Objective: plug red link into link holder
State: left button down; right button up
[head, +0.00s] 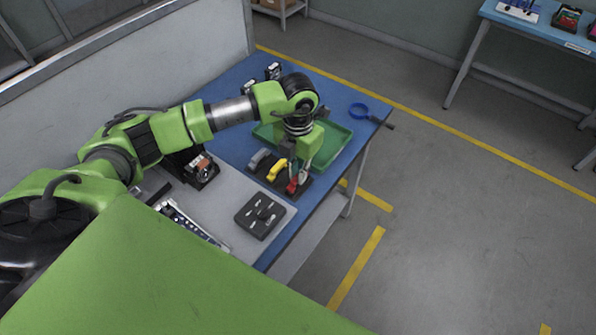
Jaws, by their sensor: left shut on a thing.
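The red link (292,187) is a small red piece at the right end of the dark link holder (281,180) on the blue table. My left gripper (298,179) points down over the right part of the holder and is shut on the red link. A grey link (259,158) and a yellow link (277,170) stand in the holder to the left of the red one. The gripper and the red link overlap the holder in this view, so I cannot tell whether the red link is seated or just above it. My right gripper is not in view.
A green tray (338,146) lies just behind my left gripper. A black block with several small pieces (260,217) sits on the grey mat (223,200) in front. The table's right edge is close by.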

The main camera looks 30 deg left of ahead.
pick_arm(q)
jog(key=shift+f+b, duration=0.35)
jog(key=shift+f, duration=0.1)
dwell(0.8)
jog(key=c, duration=2)
grip_release()
jog(key=shift+c, duration=0.2)
jog(key=o, duration=0.6)
jog(key=shift+r, duration=0.15)
jog(key=shift+r+p, duration=2.2)
jog(key=shift+r, duration=1.2)
